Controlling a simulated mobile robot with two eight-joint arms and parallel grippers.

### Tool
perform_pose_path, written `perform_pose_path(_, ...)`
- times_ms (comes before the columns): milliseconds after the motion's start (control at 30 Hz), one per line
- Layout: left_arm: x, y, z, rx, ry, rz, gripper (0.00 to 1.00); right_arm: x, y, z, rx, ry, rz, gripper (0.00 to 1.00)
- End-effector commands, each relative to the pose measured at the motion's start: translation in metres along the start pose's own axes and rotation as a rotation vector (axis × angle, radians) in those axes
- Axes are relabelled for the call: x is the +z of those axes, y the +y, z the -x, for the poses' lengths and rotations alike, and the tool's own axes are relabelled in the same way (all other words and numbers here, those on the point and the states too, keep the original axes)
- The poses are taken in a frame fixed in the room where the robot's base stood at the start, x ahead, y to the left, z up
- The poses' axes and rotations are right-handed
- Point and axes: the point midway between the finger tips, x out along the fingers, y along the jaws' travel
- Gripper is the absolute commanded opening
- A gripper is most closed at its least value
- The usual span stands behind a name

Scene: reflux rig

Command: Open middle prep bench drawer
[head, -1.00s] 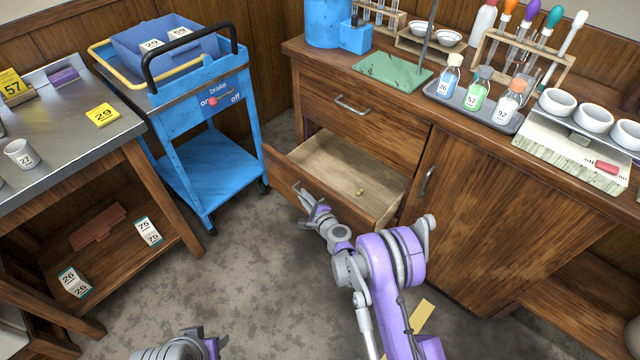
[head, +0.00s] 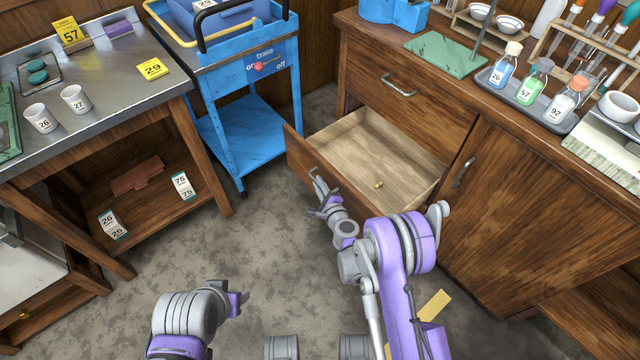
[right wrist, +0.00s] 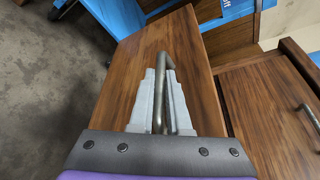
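The prep bench's middle drawer (head: 340,190) is pulled well out below a closed top drawer (head: 375,80). Its pale wooden inside shows, with a small brass-coloured piece (head: 378,184) in it. My right gripper (head: 318,194) is at the open drawer's front. In the right wrist view, its two fingers (right wrist: 161,105) lie close on either side of the drawer's grey bar handle (right wrist: 163,68) and appear shut on it. My left gripper (head: 238,303) is low over the floor, away from the bench; its finger gap is not clear.
A blue cart (head: 245,110) stands left of the drawer. A steel-topped table (head: 110,80) is farther left. A cabinet door (head: 540,190) is right of the drawer. Bottles stand on the bench tray (head: 512,92). A yellow strip (head: 433,305) lies on the floor. Floor between is clear.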

Motion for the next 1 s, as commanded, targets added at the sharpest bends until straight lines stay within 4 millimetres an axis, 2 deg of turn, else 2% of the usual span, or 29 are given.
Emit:
perform_pose_path(33,0.0,0.0,0.0,0.0,0.0,0.0,0.5,0.0,0.0,0.0,0.0,0.0,0.0,0.24)
perform_pose_path(133,0.0,0.0,0.0,0.0,0.0,0.0,0.5,0.0,0.0,0.0,0.0,0.0,0.0,0.42)
perform_pose_path(167,0.0,0.0,0.0,0.0,0.0,0.0,0.5,0.0,0.0,0.0,0.0,0.0,0.0,0.45)
perform_pose_path(533,0.0,0.0,0.001,0.0,0.0,0.0,0.5,0.0,0.0,0.006,0.0,0.0,0.0,0.45)
perform_pose_path(667,-0.001,0.0,0.004,0.0,0.001,0.0,0.5,0.0,-0.001,0.025,-0.001,0.001,0.0,0.45)
perform_pose_path(933,-0.003,0.0,0.011,0.0,0.004,0.0,0.5,0.0,-0.001,0.085,-0.001,0.001,0.0,0.45)
perform_pose_path(1000,0.001,0.0,-0.003,0.0,-0.001,0.0,0.5,-0.002,0.003,0.09,0.001,0.001,-0.001,0.45)
